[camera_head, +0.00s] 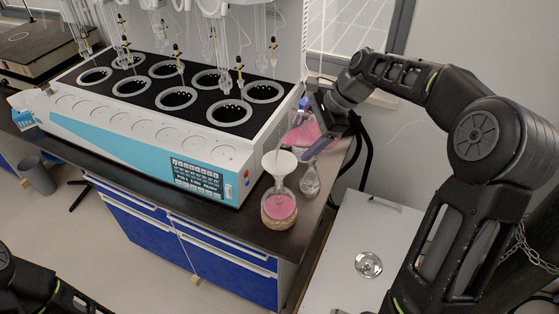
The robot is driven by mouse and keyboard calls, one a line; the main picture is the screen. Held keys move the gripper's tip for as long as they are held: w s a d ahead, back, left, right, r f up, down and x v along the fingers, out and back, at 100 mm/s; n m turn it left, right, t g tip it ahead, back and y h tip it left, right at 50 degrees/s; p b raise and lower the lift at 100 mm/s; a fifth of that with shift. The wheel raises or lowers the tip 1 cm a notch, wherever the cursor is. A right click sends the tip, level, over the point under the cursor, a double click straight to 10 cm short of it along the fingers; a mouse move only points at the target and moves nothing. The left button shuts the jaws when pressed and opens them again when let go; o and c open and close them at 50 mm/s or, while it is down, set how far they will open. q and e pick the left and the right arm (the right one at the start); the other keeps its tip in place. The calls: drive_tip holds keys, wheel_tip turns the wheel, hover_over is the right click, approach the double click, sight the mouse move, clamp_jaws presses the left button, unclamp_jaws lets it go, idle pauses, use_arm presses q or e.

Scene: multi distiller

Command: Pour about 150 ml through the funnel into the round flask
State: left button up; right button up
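The round flask (279,208) stands upright near the bench's front right corner, with pink liquid in its lower part. A white funnel (280,162) sits in its neck. Behind it, a larger glass vessel (301,131) holds pink liquid. My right gripper (316,128) is at the right side of this vessel, overlapping it in the view. The fingers are partly hidden, so I cannot tell whether they are closed on it or whether it touches the bench. My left arm (35,290) shows only at the bottom left corner; its gripper is out of view.
A small clear flask (310,182) stands just right of the round flask, close to it. The white and blue multi distiller (139,148) fills the bench to the left, with glassware above it. A lower white surface with a round metal fitting (368,264) lies at the right.

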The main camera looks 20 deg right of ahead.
idle(0.8)
drive_tip(key=shift+r+y+p, duration=0.1)
drive_tip(key=shift+y+p, duration=0.3)
drive_tip(key=shift+y, duration=0.1)
drive_tip(key=shift+a+r+m+y+p, duration=0.15)
drive_tip(key=shift+r+m+y+p, duration=0.3)
drive_tip(key=shift+y+p, duration=0.45)
drive_tip(key=shift+f+t+y+b, duration=0.45)
drive_tip(key=shift+f+y, duration=0.1)
drive_tip(key=shift+y, duration=0.45)
drive_tip(key=shift+a+r, duration=0.15)
drive_tip(key=shift+a, duration=0.1)
drive_tip(key=shift+d, duration=0.1)
